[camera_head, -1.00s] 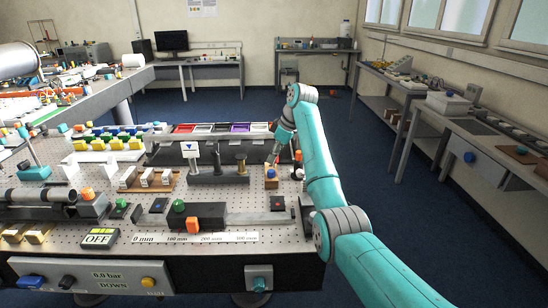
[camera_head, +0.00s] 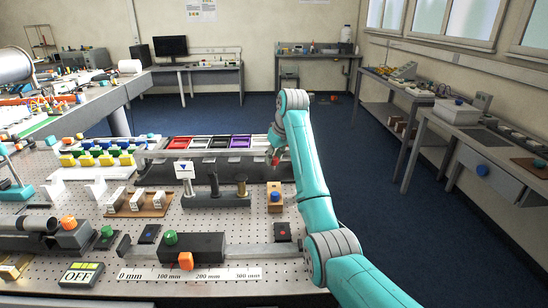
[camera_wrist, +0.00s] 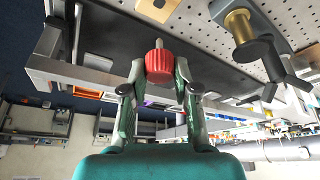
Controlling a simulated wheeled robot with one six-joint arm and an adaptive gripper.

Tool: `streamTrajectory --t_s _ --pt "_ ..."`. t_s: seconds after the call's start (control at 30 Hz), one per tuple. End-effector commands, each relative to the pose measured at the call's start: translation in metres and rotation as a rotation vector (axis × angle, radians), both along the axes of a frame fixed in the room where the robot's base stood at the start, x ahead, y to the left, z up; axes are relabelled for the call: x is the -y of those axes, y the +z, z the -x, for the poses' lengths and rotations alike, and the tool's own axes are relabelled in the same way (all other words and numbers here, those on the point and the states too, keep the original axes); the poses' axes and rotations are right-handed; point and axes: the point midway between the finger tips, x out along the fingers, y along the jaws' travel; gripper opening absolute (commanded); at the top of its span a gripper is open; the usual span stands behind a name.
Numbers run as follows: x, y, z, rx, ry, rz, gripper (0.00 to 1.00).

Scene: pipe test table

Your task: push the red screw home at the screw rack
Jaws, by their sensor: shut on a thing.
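The red screw (camera_wrist: 160,66) has a ribbed red head and a pale tip pointing up in the wrist view. My gripper (camera_wrist: 160,84) is shut on its head. In the head view the red screw (camera_head: 275,160) shows small below my gripper (camera_head: 274,150), behind a small wooden block (camera_head: 275,208) with a blue knob, apart from it. Part of a wooden block (camera_wrist: 155,9) shows at the top of the wrist view, beyond the screw's tip. I cannot tell for certain which fixture is the screw rack.
A row of coloured bins (camera_head: 201,143) stands behind, left of my gripper. A dark stand with upright posts (camera_head: 216,200) is left of the wooden block. A grey slide rail (camera_head: 262,250) runs along the front. Bare perforated tabletop (camera_head: 245,219) lies between.

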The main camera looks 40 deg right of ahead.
Motion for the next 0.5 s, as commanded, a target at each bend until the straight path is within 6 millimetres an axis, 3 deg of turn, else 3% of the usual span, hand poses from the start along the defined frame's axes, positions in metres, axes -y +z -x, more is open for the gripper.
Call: streamTrajectory --t_s 0.5 --pt "0.000 -0.031 0.000 -0.001 0.001 -0.001 0.00"
